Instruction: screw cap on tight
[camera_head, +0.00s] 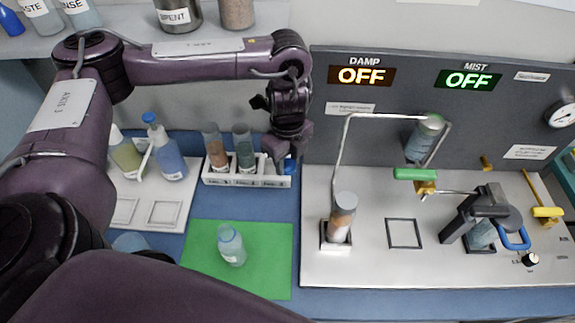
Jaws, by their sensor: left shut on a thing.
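My left gripper (287,158) points down at the right end of the white rack (230,181). It is shut on a small blue cap (289,167), partly hidden by the fingers. I cannot tell whether the cap touches the rack. A clear, pale-blue bottle (231,247) stands apart from the gripper on the green mat (268,270). I cannot make out a separate cap on it. My right gripper is not in view.
The rack holds a brown-filled vial (216,150) and a green-filled vial (244,150). Squeeze bottles (168,158) stand on a white tray at left. At right, a grey machine panel (480,120) rises behind a white deck (380,270) with a wire frame. The mat around the bottle is clear.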

